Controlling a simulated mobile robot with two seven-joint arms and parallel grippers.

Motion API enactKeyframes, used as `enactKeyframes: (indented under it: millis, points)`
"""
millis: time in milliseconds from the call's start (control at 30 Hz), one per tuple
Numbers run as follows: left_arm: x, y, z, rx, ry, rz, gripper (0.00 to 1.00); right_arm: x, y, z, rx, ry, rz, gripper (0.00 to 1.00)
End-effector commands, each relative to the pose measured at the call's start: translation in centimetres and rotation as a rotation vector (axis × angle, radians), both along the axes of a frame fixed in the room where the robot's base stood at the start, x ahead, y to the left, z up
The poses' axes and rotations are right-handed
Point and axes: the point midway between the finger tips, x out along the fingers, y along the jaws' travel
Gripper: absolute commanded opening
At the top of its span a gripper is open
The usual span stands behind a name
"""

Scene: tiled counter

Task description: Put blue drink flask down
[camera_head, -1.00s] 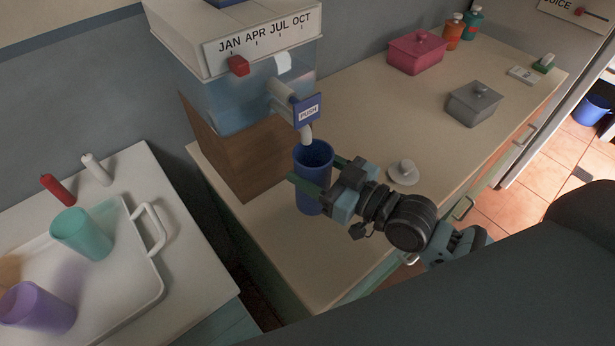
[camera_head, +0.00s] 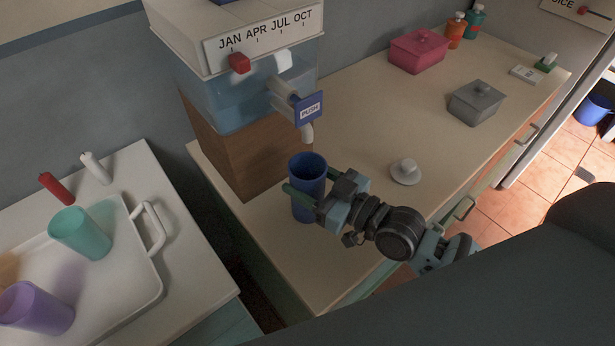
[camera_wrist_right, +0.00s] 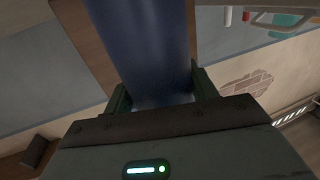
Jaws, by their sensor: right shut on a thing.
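The blue drink flask (camera_head: 308,172) is upright at the front of the water dispenser, a little below and in front of its spout. My right gripper (camera_head: 304,196) is shut on the flask, with its fingers around the sides. In the right wrist view the flask (camera_wrist_right: 145,45) fills the space between the two fingers (camera_wrist_right: 155,95). I cannot tell whether the flask's base touches the counter (camera_head: 350,240). My left gripper is not in view.
The dispenser (camera_head: 235,100) with a blue push tab (camera_head: 308,108) stands on a wooden block (camera_head: 235,155). A white lid-like piece (camera_head: 405,172) lies to the right. A grey box (camera_head: 476,103) and a pink box (camera_head: 418,52) stand farther back. A white tray (camera_head: 140,295) with cups is at left.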

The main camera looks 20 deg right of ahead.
Motion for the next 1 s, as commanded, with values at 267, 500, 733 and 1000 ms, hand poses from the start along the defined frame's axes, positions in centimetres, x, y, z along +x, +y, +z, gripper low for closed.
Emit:
enactKeyframes:
  millis: [267, 500, 733, 1000]
  points:
    - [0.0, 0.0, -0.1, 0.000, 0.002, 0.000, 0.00, 0.0, 0.0, -0.1, -0.001, 0.001, 0.000, 0.79]
    - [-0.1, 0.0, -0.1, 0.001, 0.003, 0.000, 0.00, 0.0, 0.0, 0.2, 0.000, 0.000, 0.000, 0.79]
    - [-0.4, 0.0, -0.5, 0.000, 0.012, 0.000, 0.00, -2.1, -1.5, -0.1, -0.004, 0.004, 0.000, 0.79]
    - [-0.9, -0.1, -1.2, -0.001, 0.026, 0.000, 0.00, -6.1, -4.3, -0.1, -0.004, 0.007, 0.000, 0.79]
